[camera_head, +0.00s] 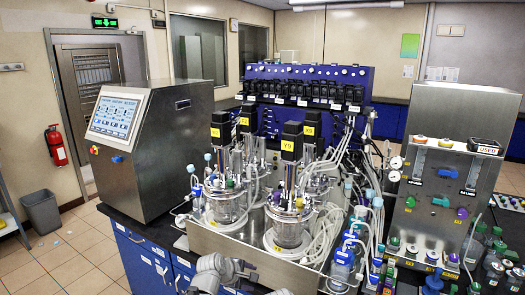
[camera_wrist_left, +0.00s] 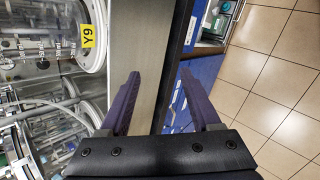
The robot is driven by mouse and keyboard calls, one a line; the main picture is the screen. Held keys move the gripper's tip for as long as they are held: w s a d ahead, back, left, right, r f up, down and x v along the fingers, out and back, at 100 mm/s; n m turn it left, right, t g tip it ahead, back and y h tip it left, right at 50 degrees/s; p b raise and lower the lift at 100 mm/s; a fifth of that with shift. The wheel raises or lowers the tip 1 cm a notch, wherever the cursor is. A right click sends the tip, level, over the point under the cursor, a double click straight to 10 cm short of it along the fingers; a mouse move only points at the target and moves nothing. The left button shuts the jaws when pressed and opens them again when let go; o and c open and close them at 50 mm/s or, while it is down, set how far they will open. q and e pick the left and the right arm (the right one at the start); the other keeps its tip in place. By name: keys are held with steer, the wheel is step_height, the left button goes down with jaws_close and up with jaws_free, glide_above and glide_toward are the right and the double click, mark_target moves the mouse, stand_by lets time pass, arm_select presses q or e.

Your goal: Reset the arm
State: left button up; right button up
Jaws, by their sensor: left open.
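My left gripper (camera_wrist_left: 160,88) shows in the left wrist view. Its two dark purple fingers are apart with nothing between them, above the front edge of the metal bioreactor base (camera_wrist_left: 137,50). A glass vessel (camera_wrist_left: 84,55) with a yellow Y9 tag is left of the fingers, apart from them. In the head view, a pale part of my arm shows at the bottom edge, in front of the same base (camera_head: 225,241); the fingers cannot be made out there. The Y9 reactor (camera_head: 290,205) stands upright on the base. My right gripper is in neither view.
A touchscreen console (camera_head: 150,150) stands left of the reactors. A metal unit (camera_head: 450,180) and capped bottles (camera_head: 345,255) crowd the right, with loose tubing between. Blue cabinets (camera_head: 145,260) run below the bench. Tiled floor (camera_wrist_left: 262,65) is clear in front.

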arm_select(q)
steer(key=s+a+f+m+g+y, duration=0.1)
steer(key=s+f+m+g+y, duration=0.2)
steer(key=s+m, duration=0.6)
steer(key=s+a+f+m+g+y+b, duration=0.1)
steer(key=s+f+m+g+y, duration=0.2)
steer(key=s+m, duration=0.6)
steer(key=s+f+g, duration=0.1)
steer(key=s, duration=0.4)
steer(key=shift+s+m+b, duration=0.25)
steer(key=shift+m+b, duration=0.05)
